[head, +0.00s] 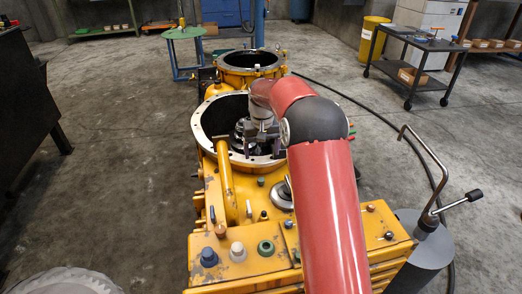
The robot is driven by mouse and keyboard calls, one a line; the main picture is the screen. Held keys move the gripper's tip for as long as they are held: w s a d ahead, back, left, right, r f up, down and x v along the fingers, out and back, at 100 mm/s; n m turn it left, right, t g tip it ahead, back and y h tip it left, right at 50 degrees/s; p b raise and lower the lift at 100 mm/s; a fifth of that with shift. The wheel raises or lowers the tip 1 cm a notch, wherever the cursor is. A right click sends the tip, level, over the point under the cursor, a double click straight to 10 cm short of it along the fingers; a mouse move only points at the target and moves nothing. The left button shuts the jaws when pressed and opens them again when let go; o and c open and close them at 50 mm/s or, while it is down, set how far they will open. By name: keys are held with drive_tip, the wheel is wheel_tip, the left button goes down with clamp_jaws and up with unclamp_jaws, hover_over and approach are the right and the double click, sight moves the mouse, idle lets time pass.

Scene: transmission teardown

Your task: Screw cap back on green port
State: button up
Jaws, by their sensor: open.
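The green port (266,248) is a green ring with a darker middle on the yellow transmission's near top face. A white cap-like piece (237,251) stands to its left, and a blue one (208,257) stands farther left. I cannot tell which piece is the port's cap. My gripper (262,150) is open and points down at the large round opening of the housing, well beyond the green port. Its fingers show beside dark parts inside the opening. My red arm hides part of the housing's right side. I cannot see anything between the fingers.
The yellow transmission housing (226,210) fills the middle, with a second round opening (250,60) behind. A bent metal handle (432,175) rises at the right. A dark cart (425,62) and yellow drum (373,40) stand far right. The floor at left is mostly clear.

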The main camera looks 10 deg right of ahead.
sight(261, 178)
drive_tip(key=f+b, duration=0.2)
drive_tip(key=f, duration=0.2)
drive_tip(key=w+f+b, duration=0.1)
drive_tip(key=f+b, duration=0.2)
drive_tip(key=f, duration=0.2)
drive_tip(key=f+b, duration=0.2)
drive_tip(key=f, duration=0.2)
drive_tip(key=shift+w+f, duration=0.2)
drive_tip(key=shift+f, duration=0.2)
clamp_jaws()
drive_tip(key=shift+r, duration=0.15)
drive_tip(key=shift+r+p, duration=1.75)
drive_tip(key=shift+r, duration=0.7)
